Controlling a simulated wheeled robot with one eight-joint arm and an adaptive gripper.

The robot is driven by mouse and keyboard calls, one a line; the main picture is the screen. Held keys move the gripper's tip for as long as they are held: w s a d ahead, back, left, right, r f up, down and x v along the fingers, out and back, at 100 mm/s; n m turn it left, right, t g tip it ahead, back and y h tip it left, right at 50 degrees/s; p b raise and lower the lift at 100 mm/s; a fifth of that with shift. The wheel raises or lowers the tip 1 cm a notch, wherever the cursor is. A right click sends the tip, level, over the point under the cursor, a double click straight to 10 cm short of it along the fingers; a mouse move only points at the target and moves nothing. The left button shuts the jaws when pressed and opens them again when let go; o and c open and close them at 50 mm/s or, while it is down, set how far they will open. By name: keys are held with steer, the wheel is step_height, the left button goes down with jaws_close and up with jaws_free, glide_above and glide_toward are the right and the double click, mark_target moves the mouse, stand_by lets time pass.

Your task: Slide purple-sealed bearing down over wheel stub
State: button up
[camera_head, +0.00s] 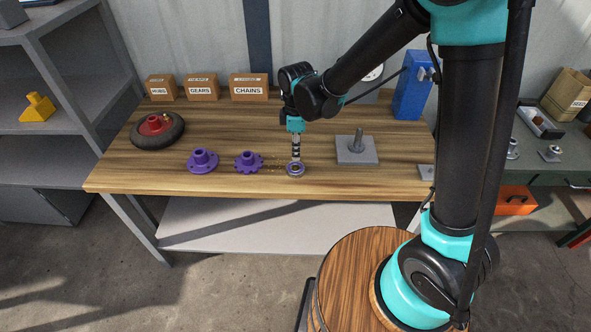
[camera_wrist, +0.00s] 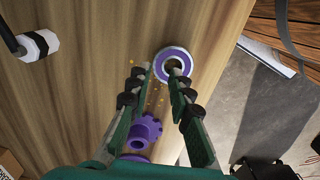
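The purple-sealed bearing (camera_head: 295,174), a grey ring with a purple face, lies near the table's front edge. In the wrist view the bearing (camera_wrist: 163,58) is just beyond my fingertips, and the right fingertip overlaps its middle. My gripper (camera_head: 296,158) points down right over the bearing. In the wrist view my gripper (camera_wrist: 160,70) is open, with a clear gap and nothing between its fingers. The wheel stub (camera_head: 358,139) is an upright metal post on a square grey plate (camera_head: 350,155), to the right of the bearing.
A purple sprocket (camera_head: 248,162) and a purple flanged hub (camera_head: 203,161) stand left of the bearing, with small brass-coloured bits scattered nearby. A wheel with a red hub (camera_head: 157,129) lies farther left. Boxes (camera_head: 202,87) line the back. A blue container (camera_head: 411,97) stands back right.

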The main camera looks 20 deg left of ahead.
mark_target(296, 163)
steer(key=shift+a+f, duration=0.1)
steer(key=shift+f, duration=2.3)
jaws_close()
